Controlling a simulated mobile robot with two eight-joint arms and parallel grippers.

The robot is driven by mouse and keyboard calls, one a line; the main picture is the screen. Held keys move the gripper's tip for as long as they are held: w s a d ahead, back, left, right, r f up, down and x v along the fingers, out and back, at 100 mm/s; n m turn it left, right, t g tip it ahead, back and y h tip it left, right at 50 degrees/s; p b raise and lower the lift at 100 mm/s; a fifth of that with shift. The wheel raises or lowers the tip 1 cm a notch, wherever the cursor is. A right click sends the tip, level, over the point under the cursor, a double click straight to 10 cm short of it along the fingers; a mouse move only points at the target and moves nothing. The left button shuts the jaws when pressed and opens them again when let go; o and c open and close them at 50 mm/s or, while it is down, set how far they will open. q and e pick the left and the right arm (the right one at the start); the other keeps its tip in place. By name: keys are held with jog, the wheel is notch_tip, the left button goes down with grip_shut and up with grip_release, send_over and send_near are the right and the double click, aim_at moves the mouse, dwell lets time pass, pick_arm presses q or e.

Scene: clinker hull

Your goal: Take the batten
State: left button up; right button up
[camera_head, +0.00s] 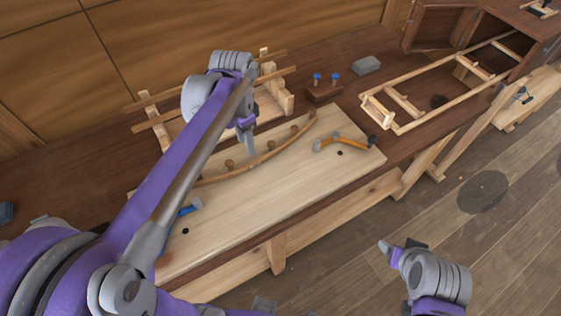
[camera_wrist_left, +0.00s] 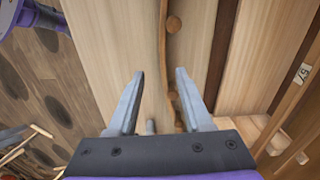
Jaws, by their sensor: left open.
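The batten (camera_head: 265,155) is a thin, curved brown wooden strip lying along a pale board (camera_head: 300,180) on the bench, with several round wooden pegs beside it. My left gripper (camera_head: 246,138) is over the batten's middle, pointing down. In the left wrist view its two fingers (camera_wrist_left: 158,78) are apart, and the batten (camera_wrist_left: 163,50) runs lengthwise between them, nearer the right finger. I cannot tell the height of the fingertips above it. My left arm hides part of the batten's left end. My right gripper (camera_head: 396,247) is off the front of the bench; its jaw opening is unclear.
An orange-and-grey tool (camera_head: 345,143) lies on the board's right, and a blue-handled tool (camera_head: 180,213) is partly behind my left arm. A wooden frame (camera_head: 275,100) stands behind the board. A ladder-like frame (camera_head: 410,105) and a grey block (camera_head: 366,65) lie to the right.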

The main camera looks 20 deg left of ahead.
aim_at(248, 164)
pick_arm(q)
jog(key=f, duration=1)
jog(key=shift+w+a+f, duration=0.15)
jog(key=shift+a+f, duration=0.15)
jog(key=shift+f, duration=0.1)
grip_shut()
